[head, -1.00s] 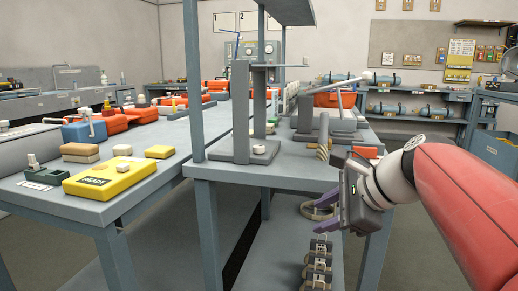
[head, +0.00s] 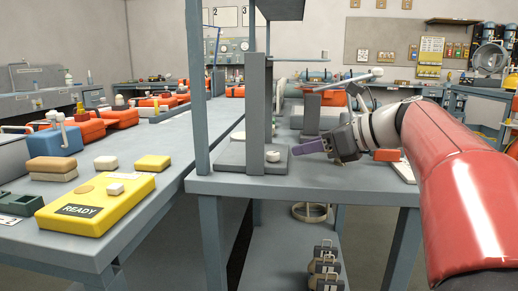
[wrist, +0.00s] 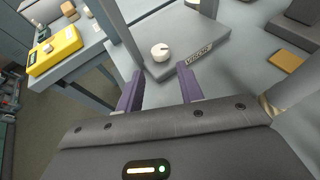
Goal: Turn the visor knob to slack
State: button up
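The visor knob (wrist: 160,52) is a small round white knob with a dark pointer mark on the grey base plate (wrist: 190,62). A VISOR label (wrist: 199,53) is on the plate's edge, right of the knob in the wrist view. In the head view the knob (head: 272,156) sits at the foot of a grey upright. My gripper (wrist: 160,88) is open and empty, with its purple fingers spread just short of the knob and apart from it. In the head view my gripper (head: 303,149) is just right of the knob, fingers pointing left.
A blue-grey post (head: 202,100) rises left of the base plate. A yellow READY box (head: 95,205) lies on the left bench. An orange block (head: 387,155) is behind my gripper. The bench top (head: 330,182) in front of the plate is clear.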

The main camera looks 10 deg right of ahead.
aim_at(275, 154)
jog(key=x, duration=0.8)
jog(key=shift+b, duration=0.35)
